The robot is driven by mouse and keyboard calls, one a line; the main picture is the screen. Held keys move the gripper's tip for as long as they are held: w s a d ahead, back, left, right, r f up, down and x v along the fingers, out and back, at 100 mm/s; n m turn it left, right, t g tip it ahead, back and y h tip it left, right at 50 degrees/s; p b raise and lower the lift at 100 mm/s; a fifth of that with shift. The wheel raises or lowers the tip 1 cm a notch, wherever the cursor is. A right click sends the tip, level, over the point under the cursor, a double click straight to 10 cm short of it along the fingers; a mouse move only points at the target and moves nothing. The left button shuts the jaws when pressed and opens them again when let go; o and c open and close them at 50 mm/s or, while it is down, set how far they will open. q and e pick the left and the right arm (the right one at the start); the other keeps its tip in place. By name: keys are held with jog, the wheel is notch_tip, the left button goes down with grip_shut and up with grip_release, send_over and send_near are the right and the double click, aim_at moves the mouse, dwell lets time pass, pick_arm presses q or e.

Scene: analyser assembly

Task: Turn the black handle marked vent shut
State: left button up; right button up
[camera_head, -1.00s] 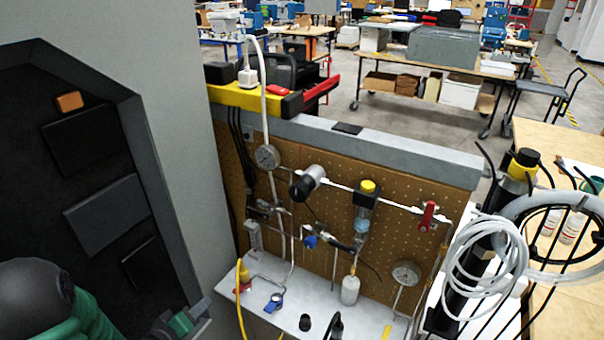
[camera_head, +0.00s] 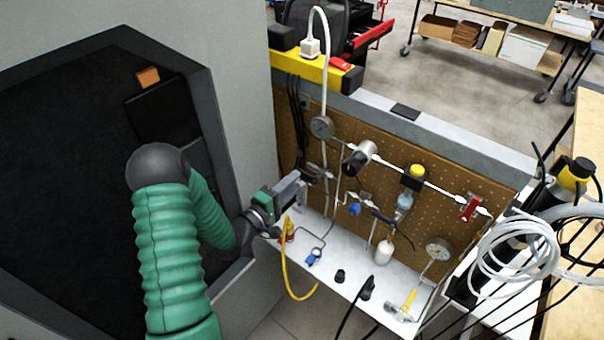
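My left arm enters at the bottom left, and my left gripper (camera_head: 302,182) points right toward the pegboard panel. Its fingertips overlap a small dark and metal fitting (camera_head: 318,172) at the panel's left side. I cannot tell whether they touch it or are shut. A black lever-like handle (camera_head: 388,219) also shows on the piping further right, beside a blue knob (camera_head: 355,209). No vent label is legible, so I cannot tell which black part is marked vent. My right gripper is not in view.
The pegboard (camera_head: 290,105) carries gauges, a red handle (camera_head: 471,207), a yellow-topped filter (camera_head: 413,180) and piping. A white shelf (camera_head: 330,265) below holds small parts and a yellow hose (camera_head: 288,275). Coiled white tubing (camera_head: 515,250) is at the right. A dark recessed grey frame (camera_head: 215,120) stands at the left.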

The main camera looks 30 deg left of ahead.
aim_at(305, 175)
pick_arm(q)
jog(key=w, duration=0.4)
jog(key=shift+d, duration=0.5)
jog(key=shift+c, duration=0.8)
jog(key=shift+s, duration=0.1)
jog(key=c, duration=0.5)
jog(key=shift+a, duration=0.45)
grip_shut()
